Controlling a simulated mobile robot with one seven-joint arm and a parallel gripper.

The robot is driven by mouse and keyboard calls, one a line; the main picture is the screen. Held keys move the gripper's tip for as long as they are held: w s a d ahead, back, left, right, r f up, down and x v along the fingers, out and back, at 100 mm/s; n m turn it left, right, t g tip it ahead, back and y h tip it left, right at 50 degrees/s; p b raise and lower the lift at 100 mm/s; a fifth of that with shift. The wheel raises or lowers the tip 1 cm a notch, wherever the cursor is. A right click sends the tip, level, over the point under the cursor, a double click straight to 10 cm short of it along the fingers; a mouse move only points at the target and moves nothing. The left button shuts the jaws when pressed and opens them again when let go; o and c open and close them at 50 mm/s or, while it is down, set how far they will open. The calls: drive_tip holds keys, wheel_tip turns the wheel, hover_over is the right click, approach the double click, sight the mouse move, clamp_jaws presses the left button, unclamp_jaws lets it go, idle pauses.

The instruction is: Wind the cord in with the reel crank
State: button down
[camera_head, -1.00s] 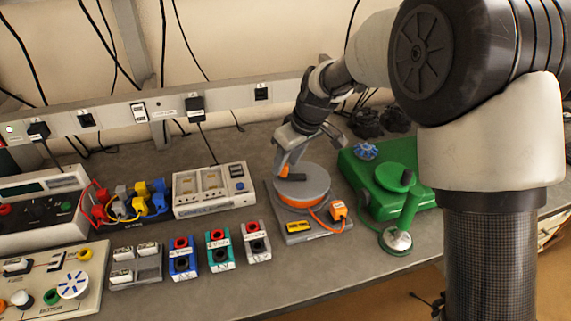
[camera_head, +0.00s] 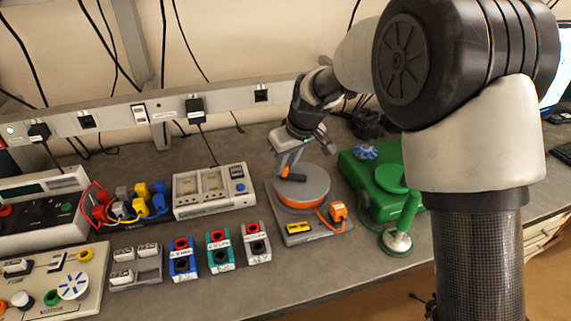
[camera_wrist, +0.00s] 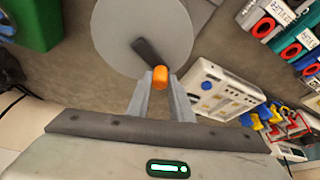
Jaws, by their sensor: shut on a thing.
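The cord reel (camera_head: 303,188) is a grey disc with orange cord wound under it, on a grey base (camera_head: 301,237) on the bench. Its dark crank arm (camera_wrist: 146,50) ends in an orange crank knob (camera_wrist: 160,77). My gripper (camera_head: 284,172) reaches down to the left edge of the disc and is shut on the knob. In the wrist view my gripper's two fingers (camera_wrist: 161,84) stand on either side of the knob. A stretch of orange cord (camera_head: 322,217) runs from the reel to an orange plug (camera_head: 338,211) at the base's right.
A green machine (camera_head: 372,182) with a handle stands close on the right. A white tester box (camera_head: 214,191) stands to the left. Blue, teal and grey socket blocks (camera_head: 220,251) line the front left. Bench in front of the reel is bare.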

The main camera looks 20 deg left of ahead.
drive_tip(key=shift+w+m+t+h+p, duration=0.2)
drive_tip(key=shift+w+m, duration=0.15)
drive_tip(key=shift+m, duration=0.45)
drive_tip(key=shift+w+m+t+h+p, duration=0.1)
drive_tip(key=shift+w+m+t+h, duration=0.15)
drive_tip(key=shift+m, duration=0.55)
drive_tip(key=c, duration=1.6)
unclamp_jaws()
drive_tip(key=v, duration=1.7)
drive_tip(key=shift+r+p, duration=0.25)
drive_tip(key=shift+p, duration=0.05)
